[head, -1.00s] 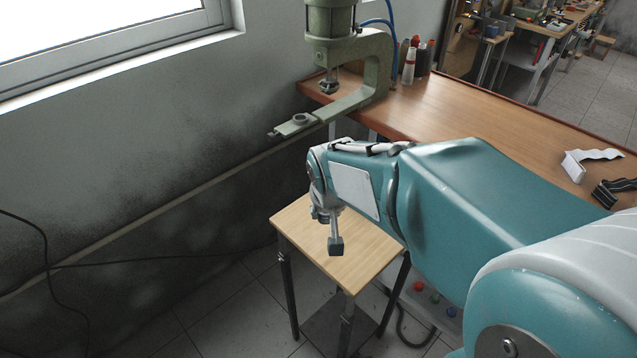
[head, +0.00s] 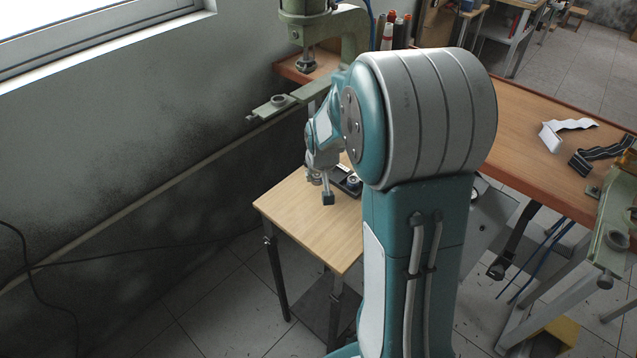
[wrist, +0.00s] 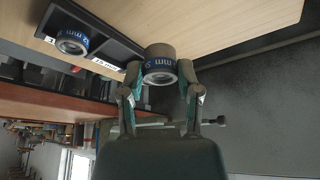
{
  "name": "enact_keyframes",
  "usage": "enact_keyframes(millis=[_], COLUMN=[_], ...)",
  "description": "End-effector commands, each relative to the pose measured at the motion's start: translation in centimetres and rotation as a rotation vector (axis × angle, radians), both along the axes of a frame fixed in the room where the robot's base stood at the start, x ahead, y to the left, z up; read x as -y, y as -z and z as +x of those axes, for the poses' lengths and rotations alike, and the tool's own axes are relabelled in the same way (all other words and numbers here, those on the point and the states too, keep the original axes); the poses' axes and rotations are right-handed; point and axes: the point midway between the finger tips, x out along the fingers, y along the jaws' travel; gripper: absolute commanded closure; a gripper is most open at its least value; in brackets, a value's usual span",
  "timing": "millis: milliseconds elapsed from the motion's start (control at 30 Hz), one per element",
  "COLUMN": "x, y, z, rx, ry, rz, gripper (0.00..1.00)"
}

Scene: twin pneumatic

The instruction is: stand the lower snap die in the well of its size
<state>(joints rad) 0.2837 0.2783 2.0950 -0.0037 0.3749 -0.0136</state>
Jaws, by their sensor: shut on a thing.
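The held snap die (wrist: 160,55) is a metal cylinder with a blue band that seems to read 15 mm. My gripper (wrist: 158,80) is shut on it in the wrist view, a finger on each side. The die overlaps the end of a black tray (wrist: 107,45), beside a label (wrist: 104,64) that seems to read 15 mm. I cannot tell whether it touches the tray. A second blue-banded die (wrist: 72,42), apparently 12 mm, stands in the tray's other well.
The tray is on a small wooden table (head: 300,215), whose front left is clear. A green press (head: 353,42) with a low arm (head: 265,111) stands behind it.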

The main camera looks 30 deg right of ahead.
Motion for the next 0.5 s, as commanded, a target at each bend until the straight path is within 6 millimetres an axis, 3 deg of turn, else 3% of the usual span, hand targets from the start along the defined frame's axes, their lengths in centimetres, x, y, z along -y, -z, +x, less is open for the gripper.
enact_keyframes(millis=[167, 400, 500], x=[0.5, 0.6, 0.6], y=[0.9, 4.1, 4.2], z=[0.6, 0.8, 0.8], rx=[0.001, -0.002, 0.002], ry=[0.002, 0.001, 0.001], rz=[0.0, 0.001, 0.0], gripper=[1.0, 1.0, 1.0])
